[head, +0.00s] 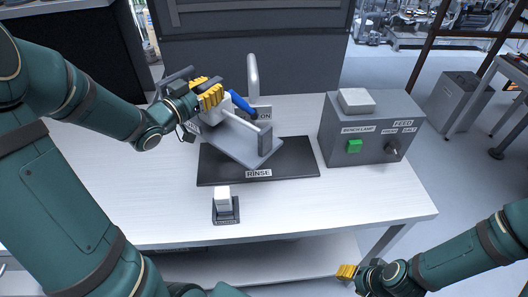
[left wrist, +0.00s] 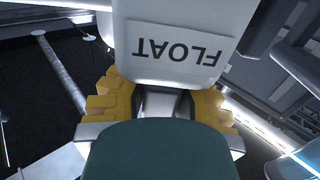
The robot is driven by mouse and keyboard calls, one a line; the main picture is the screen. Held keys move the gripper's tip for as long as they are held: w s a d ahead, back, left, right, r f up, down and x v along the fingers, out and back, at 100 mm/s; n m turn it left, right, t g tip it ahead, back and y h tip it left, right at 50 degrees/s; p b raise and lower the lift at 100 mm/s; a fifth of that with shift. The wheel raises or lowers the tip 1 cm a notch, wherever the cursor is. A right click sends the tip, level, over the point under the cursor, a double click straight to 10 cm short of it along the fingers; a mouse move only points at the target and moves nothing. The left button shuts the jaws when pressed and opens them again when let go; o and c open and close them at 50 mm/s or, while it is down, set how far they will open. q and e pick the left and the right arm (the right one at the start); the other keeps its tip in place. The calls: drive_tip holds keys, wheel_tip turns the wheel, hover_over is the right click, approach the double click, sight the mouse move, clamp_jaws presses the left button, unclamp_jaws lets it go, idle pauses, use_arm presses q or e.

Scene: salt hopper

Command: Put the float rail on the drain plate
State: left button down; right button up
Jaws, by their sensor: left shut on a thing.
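My left gripper (head: 209,93) is shut on a white piece labelled FLOAT, which I take for the float rail (left wrist: 172,45). In the left wrist view the piece sits at the yellow fingers (left wrist: 160,103), its label upside down. In the head view the gripper and arm hide much of it, above the left rear of a grey plate (head: 238,145). I cannot tell whether the held piece touches the plate. My right gripper (head: 347,272) is low, off the table's front edge; its jaws are unclear.
A dark mat labelled RINSE (head: 300,165) lies under the grey plate. Behind stand a tap (head: 253,75) and a blue handle (head: 241,104). A grey box with a green button (head: 354,146) stands right. A white block on a small dark stand (head: 222,199) is in front.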

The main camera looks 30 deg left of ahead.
sight(246, 127)
use_arm(q)
wheel_tip(246, 127, down, 11)
drive_tip(key=b, duration=0.2)
drive_tip(key=shift+b, duration=0.3)
drive_tip(key=shift+w+d+f+b, duration=0.1)
drive_tip(key=shift+w+d+f, duration=0.3)
drive_tip(key=shift+w+d, duration=0.5)
drive_tip(key=shift+w+d+f+b, duration=0.1)
drive_tip(key=shift+w+d+f, duration=0.35)
drive_tip(key=shift+d, duration=0.85)
drive_tip(key=shift+w+d+f+b, duration=0.1)
drive_tip(key=shift+w+d+f, duration=0.3)
drive_tip(key=shift+w+d, duration=0.5)
drive_tip(key=shift+s+d+f, duration=0.15)
drive_tip(key=shift+d, duration=0.2)
drive_tip(key=shift+a+f, duration=0.1)
drive_tip(key=shift+f, duration=0.35)
